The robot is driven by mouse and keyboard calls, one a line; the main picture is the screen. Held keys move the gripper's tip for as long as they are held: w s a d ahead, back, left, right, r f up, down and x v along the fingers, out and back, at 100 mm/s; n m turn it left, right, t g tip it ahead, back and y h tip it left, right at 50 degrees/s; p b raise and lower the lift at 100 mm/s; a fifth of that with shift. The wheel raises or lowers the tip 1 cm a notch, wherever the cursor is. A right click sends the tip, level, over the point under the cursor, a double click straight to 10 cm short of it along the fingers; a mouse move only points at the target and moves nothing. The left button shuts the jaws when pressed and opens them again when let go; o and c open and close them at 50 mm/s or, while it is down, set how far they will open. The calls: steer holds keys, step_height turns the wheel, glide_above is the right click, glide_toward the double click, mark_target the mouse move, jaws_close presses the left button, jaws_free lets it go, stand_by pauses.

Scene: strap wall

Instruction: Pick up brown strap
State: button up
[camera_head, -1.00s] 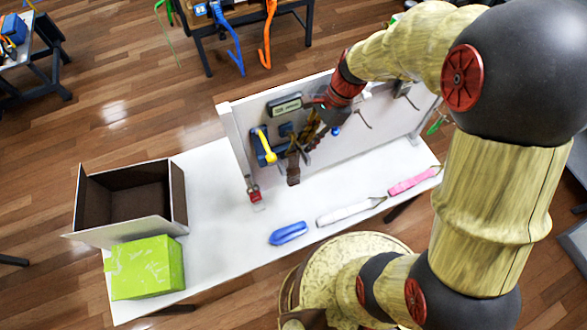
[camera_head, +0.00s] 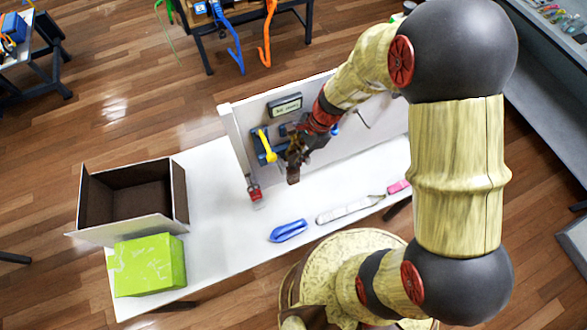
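The brown strap (camera_head: 293,172) hangs at the front of the white upright panel, just right of a yellow-handled tool; only its lower part shows clearly. My gripper (camera_head: 297,150) is in front of the panel, right at the strap, and covers its upper part. The dark fingers and the strap overlap in the picture, so I cannot tell whether they touch or whether the fingers are open or shut.
The white panel (camera_head: 240,150) stands on a white table (camera_head: 215,235). A yellow-handled tool (camera_head: 265,147) and a red item (camera_head: 254,190) are left of my gripper. A blue item (camera_head: 288,231) and white item (camera_head: 350,209) lie in front. An open box (camera_head: 180,197) and green box (camera_head: 150,267) stand left.

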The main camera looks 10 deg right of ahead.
steer(key=shift+c, duration=0.8)
jaws_close()
